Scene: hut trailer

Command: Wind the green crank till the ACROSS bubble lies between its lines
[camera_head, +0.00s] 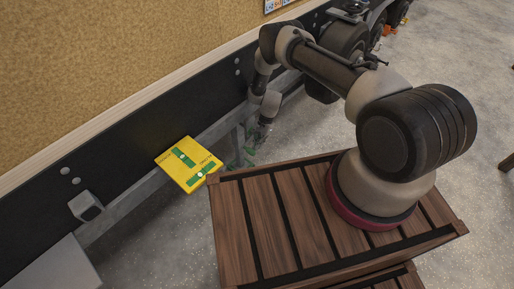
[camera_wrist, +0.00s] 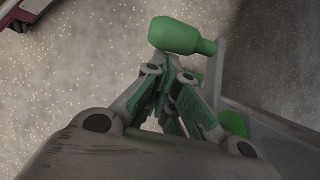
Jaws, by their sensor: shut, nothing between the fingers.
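The yellow level plate (camera_head: 190,165) sits on the trailer frame, left of my base. It carries two green vials, each with a pale bubble. The labels are too small to read, so I cannot tell which vial is ACROSS or whether its bubble lies between the lines. The green crank (camera_head: 249,157) is low beside the frame, partly hidden. In the wrist view its green handle (camera_wrist: 178,36) lies just beyond my fingertips (camera_wrist: 169,76); I cannot tell whether they touch. My gripper (camera_head: 258,140) is shut and empty, reaching down beside the frame.
The slatted wooden deck (camera_head: 285,222) under my arm stands close to the crank. The trailer's black side rail (camera_head: 130,140) and tan wall (camera_head: 110,65) bound the left. A grey bracket (camera_head: 86,206) juts from the rail. Speckled floor (camera_head: 440,130) is open at right.

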